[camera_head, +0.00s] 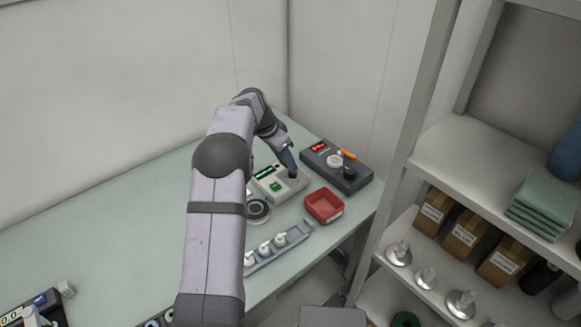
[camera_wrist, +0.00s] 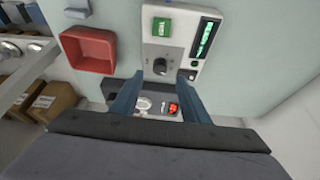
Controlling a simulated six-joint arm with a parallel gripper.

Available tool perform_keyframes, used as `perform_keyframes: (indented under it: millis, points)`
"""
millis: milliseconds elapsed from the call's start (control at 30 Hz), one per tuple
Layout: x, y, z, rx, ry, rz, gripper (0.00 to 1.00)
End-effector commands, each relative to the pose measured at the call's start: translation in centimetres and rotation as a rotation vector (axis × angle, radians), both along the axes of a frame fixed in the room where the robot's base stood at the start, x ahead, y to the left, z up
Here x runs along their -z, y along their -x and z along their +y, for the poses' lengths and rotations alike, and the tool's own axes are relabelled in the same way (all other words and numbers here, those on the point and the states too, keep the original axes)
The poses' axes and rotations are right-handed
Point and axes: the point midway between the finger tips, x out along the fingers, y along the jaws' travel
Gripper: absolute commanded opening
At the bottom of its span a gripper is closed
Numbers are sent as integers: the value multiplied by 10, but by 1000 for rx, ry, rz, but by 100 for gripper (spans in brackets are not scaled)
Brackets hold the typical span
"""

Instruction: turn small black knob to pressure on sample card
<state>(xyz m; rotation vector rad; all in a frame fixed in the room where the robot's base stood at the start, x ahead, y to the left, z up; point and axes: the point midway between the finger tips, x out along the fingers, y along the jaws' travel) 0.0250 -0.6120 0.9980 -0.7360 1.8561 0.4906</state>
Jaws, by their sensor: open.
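A small black knob (camera_wrist: 160,66) sits on a pale instrument box (camera_wrist: 165,48), which also stands on the bench in the head view (camera_head: 268,180). The box carries a green patch (camera_wrist: 161,27) and a dark display with green characters (camera_wrist: 205,40). My gripper (camera_wrist: 160,76) is open, with its blue fingers apart and their tips on either side of the knob in the wrist view. In the head view my gripper (camera_head: 291,165) points down over the box's right end and partly hides it. I cannot tell whether the fingers touch the knob, nor pick out a sample card.
A dark unit (camera_head: 322,164) with a red display, an orange handle and a black knob stands behind and right. A red tray (camera_head: 324,206), a round dark item (camera_head: 257,211) and a rack of white-capped pieces (camera_head: 280,250) are nearby. A shelf (camera_head: 480,150) rises at right.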

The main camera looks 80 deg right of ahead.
Motion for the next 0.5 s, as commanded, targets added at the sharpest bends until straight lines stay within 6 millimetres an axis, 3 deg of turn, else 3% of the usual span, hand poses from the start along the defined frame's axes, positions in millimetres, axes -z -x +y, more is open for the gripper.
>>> perform_keyframes:
  millis: [200, 500]
  points:
    - [26, 9, -7, 1, -4, 1, 42]
    - [49, 15, -13, 1, -2, 1, 42]
